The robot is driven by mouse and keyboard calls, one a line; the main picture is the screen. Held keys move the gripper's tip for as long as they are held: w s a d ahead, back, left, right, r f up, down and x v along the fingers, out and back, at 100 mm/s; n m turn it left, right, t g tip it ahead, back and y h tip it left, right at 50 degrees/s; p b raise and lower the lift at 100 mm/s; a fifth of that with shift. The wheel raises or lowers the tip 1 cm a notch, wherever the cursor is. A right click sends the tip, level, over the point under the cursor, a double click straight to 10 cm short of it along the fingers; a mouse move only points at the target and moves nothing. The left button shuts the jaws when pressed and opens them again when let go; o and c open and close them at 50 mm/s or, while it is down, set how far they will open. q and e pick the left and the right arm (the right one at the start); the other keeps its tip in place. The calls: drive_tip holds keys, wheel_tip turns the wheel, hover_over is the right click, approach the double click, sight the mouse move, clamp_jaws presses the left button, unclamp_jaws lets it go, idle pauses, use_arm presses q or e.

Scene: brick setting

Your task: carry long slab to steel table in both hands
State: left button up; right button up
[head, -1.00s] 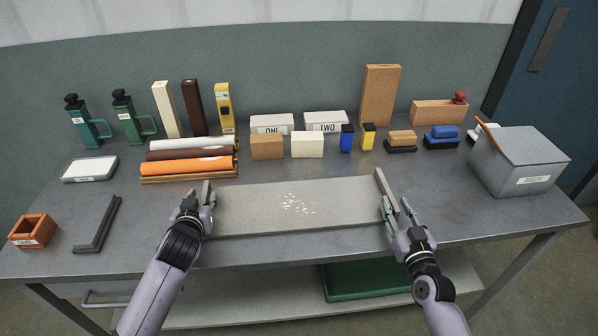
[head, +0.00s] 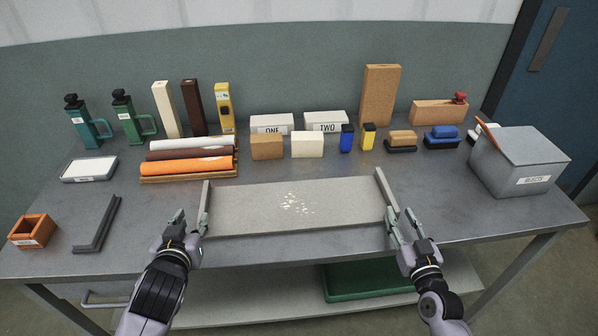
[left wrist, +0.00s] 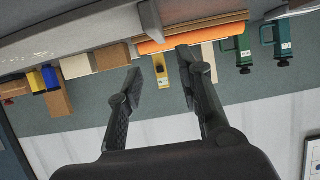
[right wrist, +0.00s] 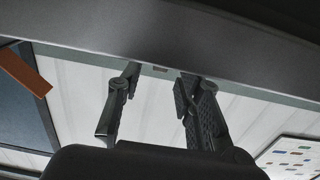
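The long slab (head: 345,205), pale grey with yellowish flecks, lies flat on the steel table (head: 300,250) near its front edge. It lies between two grey end bars, a left bar (head: 205,200) and a right bar (head: 382,186). My left gripper (head: 190,222) is open and empty, just in front and left of the slab's left end; its parted fingers show in the left wrist view (left wrist: 160,62). My right gripper (head: 402,217) is open beside the right bar's near end; its parted fingers show in the right wrist view (right wrist: 154,85). I cannot tell whether it touches the bar.
Behind the slab stand a tan block (head: 267,146), a cream block (head: 307,144) and coloured rolls (head: 188,167) on a rack. A grey box (head: 520,165) stands at right. A dark angle piece (head: 97,225) and an orange holder (head: 33,231) lie at left.

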drive_tip(key=s+d, duration=0.1)
drive_tip(key=s, duration=0.7)
drive_tip(key=shift+s+d, duration=0.2)
drive_tip(key=shift+s, duration=0.1)
